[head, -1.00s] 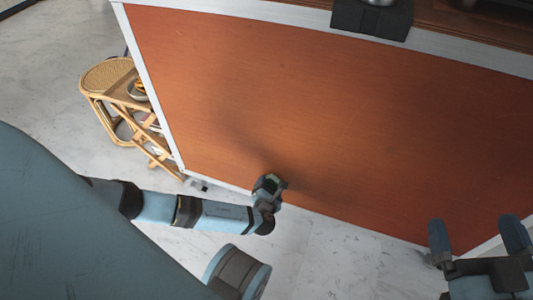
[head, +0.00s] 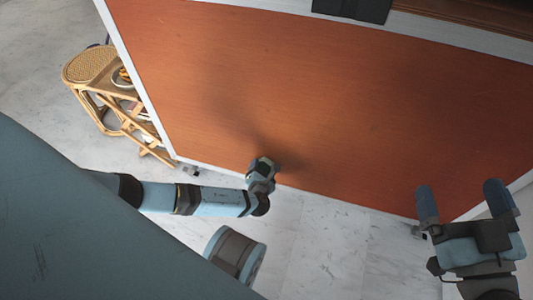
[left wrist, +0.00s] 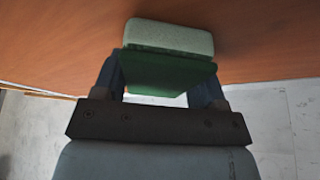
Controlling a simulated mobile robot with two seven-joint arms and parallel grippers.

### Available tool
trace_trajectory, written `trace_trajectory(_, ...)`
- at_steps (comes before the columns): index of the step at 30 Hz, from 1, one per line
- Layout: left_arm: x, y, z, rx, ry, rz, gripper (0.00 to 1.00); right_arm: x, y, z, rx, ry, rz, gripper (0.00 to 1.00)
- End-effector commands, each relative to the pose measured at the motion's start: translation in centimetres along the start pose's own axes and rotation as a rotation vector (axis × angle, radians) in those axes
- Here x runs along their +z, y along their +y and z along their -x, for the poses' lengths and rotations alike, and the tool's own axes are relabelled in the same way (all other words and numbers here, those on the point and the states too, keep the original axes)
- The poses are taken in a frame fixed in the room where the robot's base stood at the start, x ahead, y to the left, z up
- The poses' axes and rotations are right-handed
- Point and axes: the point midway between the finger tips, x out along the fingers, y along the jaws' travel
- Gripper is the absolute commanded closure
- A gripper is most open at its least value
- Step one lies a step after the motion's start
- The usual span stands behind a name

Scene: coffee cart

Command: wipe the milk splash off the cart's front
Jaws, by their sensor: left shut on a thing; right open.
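The cart's front (head: 350,110) is a large orange-brown panel with a pale frame. I see no milk splash on its visible part; a dark, soft shadow lies above my left gripper. My left gripper (head: 262,170) is at the panel's lower edge, left of its middle. In the left wrist view it is shut on a sponge (left wrist: 170,38) with a pale block and a green layer. The sponge faces the panel; I cannot tell whether it touches. My right gripper (head: 462,200) is open and empty, near the panel's lower right corner.
A rattan stool (head: 90,65) stands at the cart's left side, with a plate of food (head: 122,78) beside it. A black object (head: 352,8) sits at the cart's top edge. The pale marble floor (head: 330,245) is open below the panel.

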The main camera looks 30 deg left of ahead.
Motion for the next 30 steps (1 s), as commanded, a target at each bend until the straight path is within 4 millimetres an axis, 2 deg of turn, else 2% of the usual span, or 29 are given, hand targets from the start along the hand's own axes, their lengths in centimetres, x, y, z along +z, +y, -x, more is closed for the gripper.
trace_trajectory(1, -0.2, 1.0, -0.5, 0.012, 0.002, -0.002, 0.60, -0.4, 0.1, 0.0, 0.000, 0.000, 0.000, 0.00)
trace_trajectory(4, -0.6, 1.6, -0.8, 0.013, 0.002, -0.002, 0.60, -0.5, 0.1, -0.1, 0.000, 0.000, 0.001, 0.00)
trace_trajectory(16, -0.8, 2.0, -1.0, 0.019, 0.001, -0.002, 0.60, -0.7, 0.1, -0.1, -0.001, 0.000, 0.001, 0.00)
trace_trajectory(30, -2.3, 1.6, 3.5, 0.009, 0.002, -0.002, 0.60, -3.4, 0.6, -0.3, -0.001, 0.000, 0.001, 0.00)
